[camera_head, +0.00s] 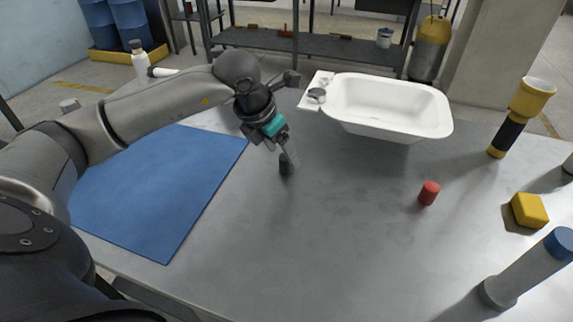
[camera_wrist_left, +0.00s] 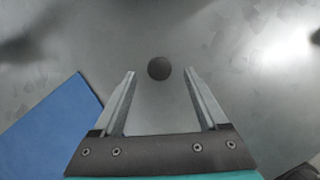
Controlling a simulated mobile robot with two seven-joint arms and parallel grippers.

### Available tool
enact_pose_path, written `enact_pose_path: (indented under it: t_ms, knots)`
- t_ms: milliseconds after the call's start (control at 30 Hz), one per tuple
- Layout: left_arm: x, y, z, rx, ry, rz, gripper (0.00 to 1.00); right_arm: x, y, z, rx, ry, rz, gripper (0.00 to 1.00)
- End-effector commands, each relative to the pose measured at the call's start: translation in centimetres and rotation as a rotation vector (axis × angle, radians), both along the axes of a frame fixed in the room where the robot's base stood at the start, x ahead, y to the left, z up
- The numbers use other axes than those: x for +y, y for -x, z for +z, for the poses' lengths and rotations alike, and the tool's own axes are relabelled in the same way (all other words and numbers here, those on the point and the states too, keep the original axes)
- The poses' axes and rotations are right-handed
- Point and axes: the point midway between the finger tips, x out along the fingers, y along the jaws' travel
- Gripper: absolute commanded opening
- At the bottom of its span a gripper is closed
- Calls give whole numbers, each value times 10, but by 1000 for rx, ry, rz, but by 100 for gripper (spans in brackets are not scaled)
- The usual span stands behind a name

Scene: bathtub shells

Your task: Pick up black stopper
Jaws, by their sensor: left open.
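The black stopper (camera_head: 285,166) is a small dark cylinder on the grey table, right of the blue mat. In the left wrist view the black stopper (camera_wrist_left: 159,68) shows as a dark round top just beyond the fingertips and between their lines. My left gripper (camera_head: 288,155) points down at it, close above or beside it; contact cannot be told. In the left wrist view my left gripper (camera_wrist_left: 160,72) has its two fingers apart with nothing between them. My right gripper is not in view.
A blue mat (camera_head: 160,190) lies at the left. A white tub (camera_head: 390,105) stands at the back. A red cylinder (camera_head: 429,192), a yellow block (camera_head: 529,210), a flashlight (camera_head: 518,115) and a blue-capped tube (camera_head: 530,268) stand at the right. The front middle is clear.

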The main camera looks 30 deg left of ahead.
Motion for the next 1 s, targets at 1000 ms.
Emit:
enact_pose_path:
  t_ms: [1000]
  knots:
    - [-4,-17,-39,0,1,0,42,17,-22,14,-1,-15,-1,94]
